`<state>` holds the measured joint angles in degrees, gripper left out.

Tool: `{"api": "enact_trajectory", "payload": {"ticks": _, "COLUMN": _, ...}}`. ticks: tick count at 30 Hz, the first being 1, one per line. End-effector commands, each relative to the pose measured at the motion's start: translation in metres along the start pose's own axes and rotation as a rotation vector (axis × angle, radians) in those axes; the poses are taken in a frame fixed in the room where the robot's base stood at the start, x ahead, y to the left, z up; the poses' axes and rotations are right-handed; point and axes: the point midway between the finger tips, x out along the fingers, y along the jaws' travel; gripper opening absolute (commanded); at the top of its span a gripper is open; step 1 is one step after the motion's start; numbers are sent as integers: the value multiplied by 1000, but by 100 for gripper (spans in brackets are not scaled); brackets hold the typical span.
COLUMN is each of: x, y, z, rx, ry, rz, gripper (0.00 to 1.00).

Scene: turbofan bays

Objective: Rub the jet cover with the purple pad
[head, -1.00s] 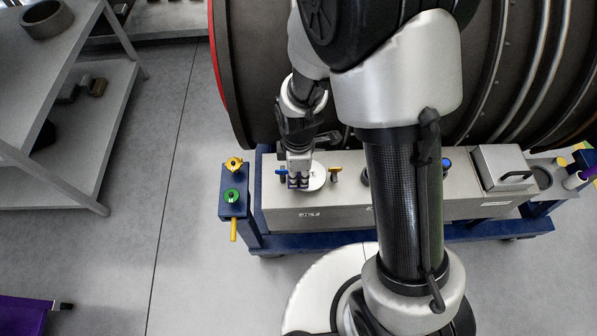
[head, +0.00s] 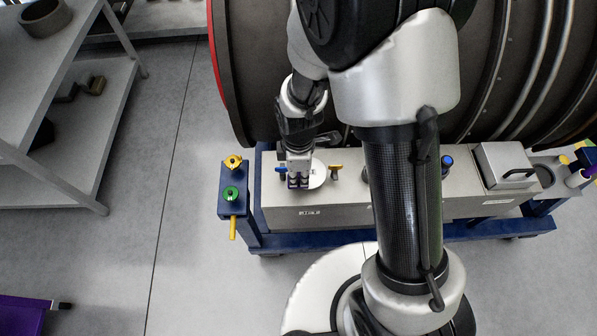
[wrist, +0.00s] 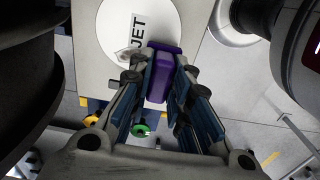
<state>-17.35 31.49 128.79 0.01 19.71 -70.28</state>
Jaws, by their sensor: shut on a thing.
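The jet cover (head: 318,174) is a white round disc on top of the grey bench unit. In the wrist view the cover (wrist: 158,18) shows the letters JET. My gripper (head: 298,182) points down at the cover's left part in the head view. In the wrist view my gripper (wrist: 160,75) is shut on the purple pad (wrist: 160,62). The pad overlaps the cover's edge in that view. I cannot tell whether it touches the cover. My fingers hide most of the pad in the head view.
Yellow (head: 233,161) and green (head: 231,194) knobs stand on a blue post at left. The large engine casing (head: 260,75) rises behind. A metal box (head: 503,165) sits right.

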Motion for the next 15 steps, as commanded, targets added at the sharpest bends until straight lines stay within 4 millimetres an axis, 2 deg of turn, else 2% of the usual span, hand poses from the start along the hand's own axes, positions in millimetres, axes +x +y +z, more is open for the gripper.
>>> {"api": "enact_trajectory", "payload": {"ticks": 11, "x": 6, "y": 0, "z": 0, "rx": 0, "ry": 0, "rz": 0, "gripper": 0}}
{"api": "enact_trajectory", "payload": {"ticks": 15, "x": 6, "y": 8, "z": 0, "rx": 0, "ry": 0, "rz": 0, "gripper": 0}}
